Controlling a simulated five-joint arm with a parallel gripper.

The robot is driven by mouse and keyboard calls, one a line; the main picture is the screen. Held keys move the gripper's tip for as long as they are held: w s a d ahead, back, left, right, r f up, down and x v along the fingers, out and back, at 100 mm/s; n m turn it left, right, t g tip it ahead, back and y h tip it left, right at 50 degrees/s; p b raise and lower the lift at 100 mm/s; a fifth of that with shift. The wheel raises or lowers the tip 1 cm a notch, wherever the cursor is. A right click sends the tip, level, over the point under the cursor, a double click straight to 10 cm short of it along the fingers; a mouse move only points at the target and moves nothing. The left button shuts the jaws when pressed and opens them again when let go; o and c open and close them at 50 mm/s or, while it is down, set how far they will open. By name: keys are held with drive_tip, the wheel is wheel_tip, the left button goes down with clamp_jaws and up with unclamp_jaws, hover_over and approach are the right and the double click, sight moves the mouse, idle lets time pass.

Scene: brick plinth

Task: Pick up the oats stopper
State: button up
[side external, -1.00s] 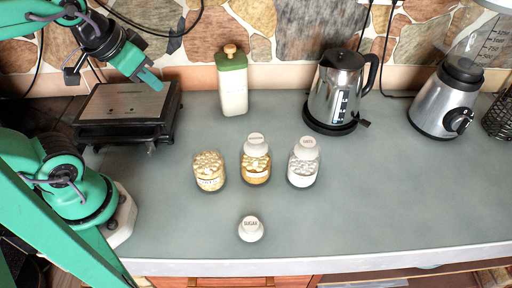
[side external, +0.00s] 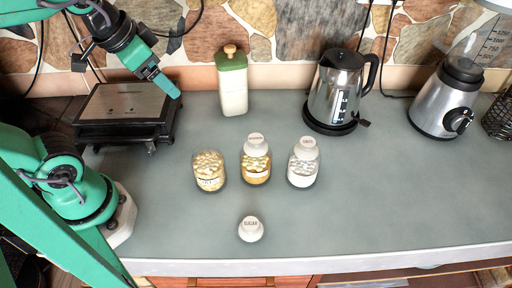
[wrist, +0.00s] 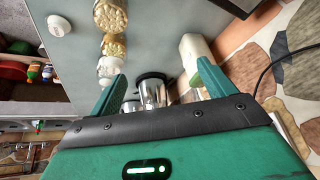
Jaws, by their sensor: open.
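The white stopper that seems to read OATS (side external: 306,146) sits on the right-hand jar (side external: 302,171) with white contents; the small print is hard to read. Another white stopper (side external: 256,146), its longer label unclear, sits on the middle jar (side external: 256,171). A stopper marked SUGAR (side external: 250,229) lies alone on the counter in front. The left jar (side external: 209,172) has no stopper. My gripper (side external: 170,86) is above the counter at the left, well apart from the jars. In the wrist view its green fingers (wrist: 160,80) are open and empty; the left finger lies near the right-hand jar's image.
A grill (side external: 125,105) stands left under my gripper. A white canister with a green lid (side external: 232,88), a kettle (side external: 337,95) and a blender (side external: 446,100) stand along the stone wall. The counter in front of the jars is mostly clear.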

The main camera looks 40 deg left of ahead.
drive_tip(key=w+d+r+m+g, duration=0.1)
drive_tip(key=w+d+r+m, duration=0.1)
drive_tip(key=w+d+m, duration=0.35)
drive_tip(key=m+g, duration=0.4)
drive_tip(key=m, duration=1.8)
hover_over(308, 141)
drive_tip(key=f, duration=0.8)
drive_tip(key=shift+a+f, duration=0.1)
drive_tip(key=shift+a, duration=0.2)
drive_tip(key=shift+d+f+m, duration=0.3)
drive_tip(key=shift+d+m, duration=0.1)
drive_tip(key=shift+m, duration=0.05)
drive_tip(key=shift+f, duration=1.3)
drive_tip(key=shift+a+f, duration=0.1)
drive_tip(key=shift+f, duration=2.5)
